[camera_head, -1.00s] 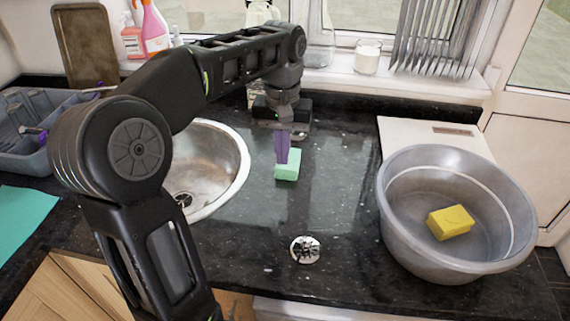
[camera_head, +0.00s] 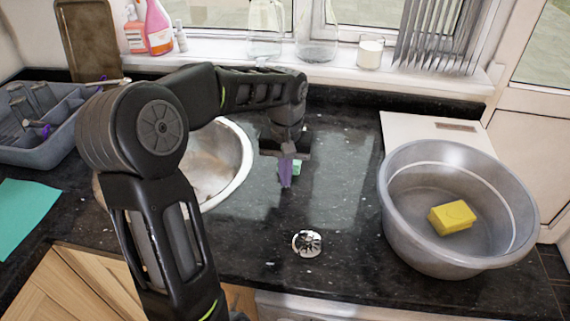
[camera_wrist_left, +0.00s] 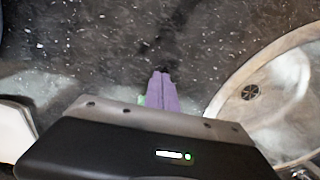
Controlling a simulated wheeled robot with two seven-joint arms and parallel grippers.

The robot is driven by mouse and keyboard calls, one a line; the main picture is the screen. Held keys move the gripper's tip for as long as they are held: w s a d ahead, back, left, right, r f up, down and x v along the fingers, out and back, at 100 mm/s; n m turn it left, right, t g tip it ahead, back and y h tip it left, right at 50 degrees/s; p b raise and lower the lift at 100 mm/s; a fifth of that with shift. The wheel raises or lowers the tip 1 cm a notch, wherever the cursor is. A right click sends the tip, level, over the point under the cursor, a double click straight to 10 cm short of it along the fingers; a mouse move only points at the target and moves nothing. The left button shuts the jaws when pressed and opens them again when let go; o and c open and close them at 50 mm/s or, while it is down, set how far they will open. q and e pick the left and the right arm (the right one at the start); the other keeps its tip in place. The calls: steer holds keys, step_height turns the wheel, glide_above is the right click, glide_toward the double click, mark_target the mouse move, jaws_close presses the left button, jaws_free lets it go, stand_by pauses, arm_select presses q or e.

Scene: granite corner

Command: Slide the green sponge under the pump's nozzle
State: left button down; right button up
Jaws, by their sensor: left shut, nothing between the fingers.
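The green sponge (camera_head: 297,167) lies on the dark granite counter right of the sink, partly hidden by my fingers. A sliver of it shows in the left wrist view (camera_wrist_left: 141,100). My left gripper (camera_head: 286,182) is shut and empty, its purple fingers pointing down in front of and a little left of the sponge. These fingers also show in the left wrist view (camera_wrist_left: 163,77). I cannot tell whether they touch the sponge. I cannot make out the pump or its nozzle; my arm covers the counter's back part. My right gripper is not in view.
The round steel sink (camera_head: 240,172) is left of the sponge. A grey basin (camera_head: 400,215) holding a yellow sponge (camera_head: 452,217) stands at the right. A metal drain strainer (camera_head: 307,243) lies in front. Bottles and a glass (camera_head: 370,53) line the sill. The counter between sponge and basin is clear.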

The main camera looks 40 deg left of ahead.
arm_select(q)
steer(key=shift+w+a+p, duration=0.15)
steer(key=shift+w+a, duration=0.2)
steer(key=shift+w, duration=0.3)
steer(key=shift+w+a+p, duration=0.15)
steer(key=shift+w+a, duration=0.15)
steer(key=shift+w, duration=0.3)
steer(key=shift+w+r, duration=0.1)
steer(key=w+a+p, duration=0.1)
steer(key=w, duration=0.1)
steer(key=w+a+p, duration=0.1)
steer(key=w, duration=0.1)
steer(key=w+a+p, duration=0.1)
steer(key=shift+w+a, duration=0.15)
steer(key=shift+w, duration=0.25)
steer(key=shift+w+a, duration=0.1)
steer(key=shift+w, duration=0.05)
